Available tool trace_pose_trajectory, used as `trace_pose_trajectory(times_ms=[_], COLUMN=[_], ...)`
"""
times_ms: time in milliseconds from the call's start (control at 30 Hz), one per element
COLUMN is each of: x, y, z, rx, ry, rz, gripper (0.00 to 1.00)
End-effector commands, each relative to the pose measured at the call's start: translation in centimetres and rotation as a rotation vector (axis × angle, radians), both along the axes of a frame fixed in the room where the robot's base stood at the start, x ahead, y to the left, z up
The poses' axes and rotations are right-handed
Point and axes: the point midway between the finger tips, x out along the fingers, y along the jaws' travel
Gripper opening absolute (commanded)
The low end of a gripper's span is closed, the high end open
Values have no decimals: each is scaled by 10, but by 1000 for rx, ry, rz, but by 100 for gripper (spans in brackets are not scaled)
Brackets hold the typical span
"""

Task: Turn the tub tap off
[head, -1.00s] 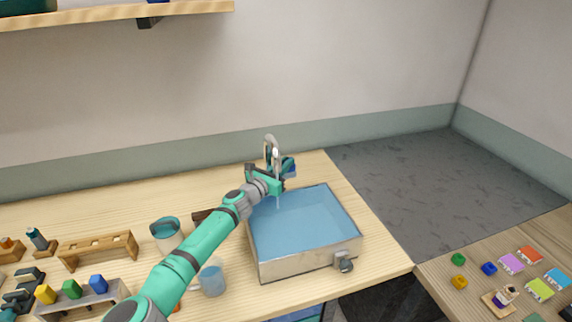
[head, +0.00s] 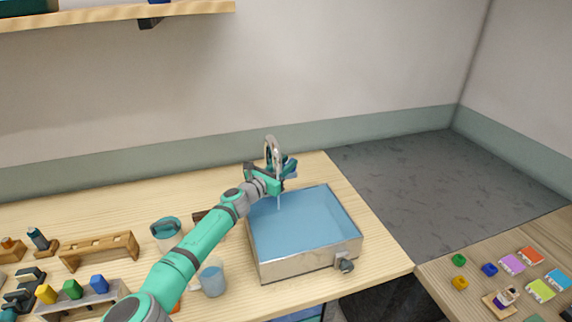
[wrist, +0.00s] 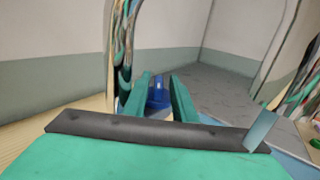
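The tub (head: 305,262) stands on the wooden table and holds blue water. The tap's silver curved spout (head: 272,146) rises behind it, and a thin stream (head: 279,201) falls from it into the tub. My gripper (head: 282,172) is at the tap, just behind the tub's far edge, and partly hides the tap's base. In the wrist view its two green fingers (wrist: 160,90) stand apart. A blue piece (wrist: 158,94), seemingly the tap's handle, shows between them. I cannot tell whether the fingers touch it. The spout (wrist: 120,50) rises just left of the fingers.
A grey knob (head: 345,265) sits on the tub's front wall. A glass of water (head: 212,281) and a teal-topped container (head: 166,230) stand beside my arm. Wooden racks and colored blocks are at the left. A second table at the right holds colored pieces.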

Motion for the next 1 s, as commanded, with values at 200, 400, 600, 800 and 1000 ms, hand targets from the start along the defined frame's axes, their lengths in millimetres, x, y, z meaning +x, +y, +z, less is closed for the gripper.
trace_pose_trajectory(times_ms=[200,400,600,800,1000], x=[1,-1,-2,-3,-4], y=[4,2,-3,-6,-9], z=[-1,-1,-2,-2,-2], rx=[1,-1,-6,-6,-5], ry=[1,3,3,3,4], rz=[26,100,204,310,411], gripper=[30,30,30,30,30])
